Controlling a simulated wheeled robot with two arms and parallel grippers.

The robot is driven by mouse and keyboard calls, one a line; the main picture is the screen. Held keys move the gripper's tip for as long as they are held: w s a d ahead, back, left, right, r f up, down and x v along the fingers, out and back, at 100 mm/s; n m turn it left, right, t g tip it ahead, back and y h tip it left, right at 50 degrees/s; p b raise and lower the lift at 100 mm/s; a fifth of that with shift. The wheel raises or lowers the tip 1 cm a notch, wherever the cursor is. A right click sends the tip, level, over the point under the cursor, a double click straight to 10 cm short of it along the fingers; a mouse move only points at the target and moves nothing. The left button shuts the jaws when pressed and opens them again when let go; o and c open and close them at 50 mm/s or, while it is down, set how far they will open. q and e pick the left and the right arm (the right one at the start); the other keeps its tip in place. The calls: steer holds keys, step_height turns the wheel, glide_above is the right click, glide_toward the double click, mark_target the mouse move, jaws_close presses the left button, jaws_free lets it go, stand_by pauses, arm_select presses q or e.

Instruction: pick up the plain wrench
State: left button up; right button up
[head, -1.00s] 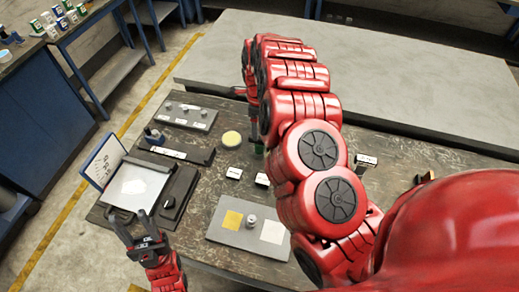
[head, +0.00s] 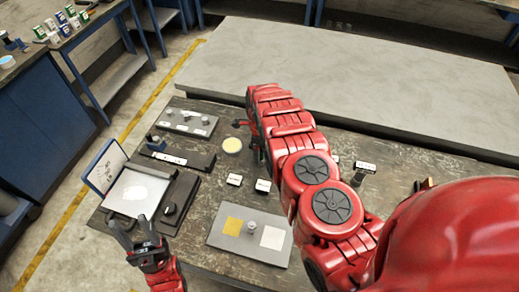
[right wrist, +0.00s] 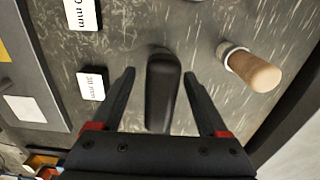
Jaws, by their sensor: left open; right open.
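In the right wrist view a dark, rounded, upright-looking handle (right wrist: 163,92) stands between the two fingers of my right gripper (right wrist: 158,82). I cannot tell for sure that it is the plain wrench; no jaw or head of it shows. The fingers are open, with a gap on each side of it. In the head view my right gripper (head: 249,138) is mostly hidden behind my own red arm, over the middle of the table. My left gripper (head: 133,234) is open and empty at the front left, by the white-topped tray.
A wooden-handled tool (right wrist: 254,70) stands right of the dark handle. White label blocks (right wrist: 90,86) lie to the left.

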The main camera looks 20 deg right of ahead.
steer(key=shift+f, duration=0.3)
jaws_close()
stand_by(0.3)
